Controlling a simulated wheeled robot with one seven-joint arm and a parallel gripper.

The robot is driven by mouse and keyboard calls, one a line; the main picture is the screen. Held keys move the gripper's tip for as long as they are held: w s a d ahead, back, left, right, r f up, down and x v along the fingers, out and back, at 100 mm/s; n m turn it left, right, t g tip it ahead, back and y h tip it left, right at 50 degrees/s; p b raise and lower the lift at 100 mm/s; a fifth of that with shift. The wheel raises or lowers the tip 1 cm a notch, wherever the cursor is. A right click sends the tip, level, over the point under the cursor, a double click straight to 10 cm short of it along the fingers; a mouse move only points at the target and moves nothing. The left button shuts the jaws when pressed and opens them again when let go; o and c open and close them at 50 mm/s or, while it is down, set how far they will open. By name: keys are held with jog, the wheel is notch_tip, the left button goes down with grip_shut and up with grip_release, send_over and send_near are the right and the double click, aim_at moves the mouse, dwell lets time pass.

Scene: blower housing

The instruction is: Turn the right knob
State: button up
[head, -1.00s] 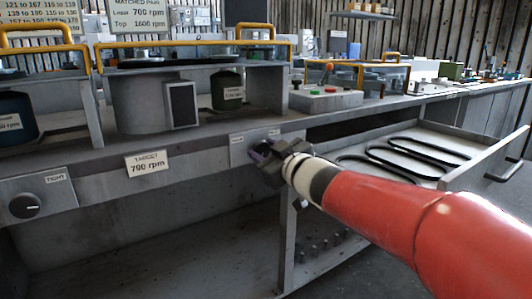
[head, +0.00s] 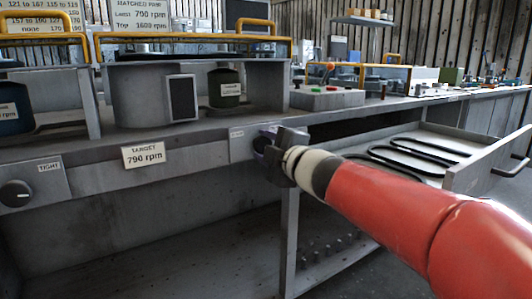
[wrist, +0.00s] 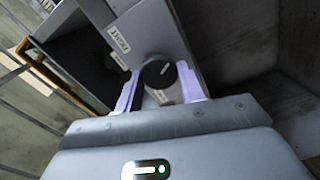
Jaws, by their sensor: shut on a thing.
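The right knob (wrist: 158,74) is round and black with a pale pointer line, on a grey panel with a small white label (wrist: 118,38) too tilted to read surely. My gripper (head: 264,144) is at the bench front in the head view, where it hides most of the right knob. In the wrist view its two pale purple fingers (wrist: 160,80) stand on either side of the knob, shut on it. A grey panel part (head: 240,146) shows left of my gripper.
A second black knob (head: 16,193) is on the bench front at far left. A "TARGET 790 rpm" sign (head: 143,155) hangs between the knobs. An open drawer (head: 468,172) with black belts (head: 415,155) sticks out at right, beyond my arm.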

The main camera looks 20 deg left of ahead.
jog(key=n, duration=0.2)
jog(key=n+b, duration=0.2)
jog(key=n, duration=0.1)
jog(key=shift+f+n, duration=0.25)
jog(key=shift+n, duration=0.05)
jog(key=shift+n+b, duration=1.1)
jog(key=shift+n, duration=1.2)
jog(key=o, duration=1)
jog(key=shift+c, duration=0.2)
jog(key=v, duration=0.7)
jog(key=shift+s+d, duration=0.25)
jog(key=shift+s, duration=0.05)
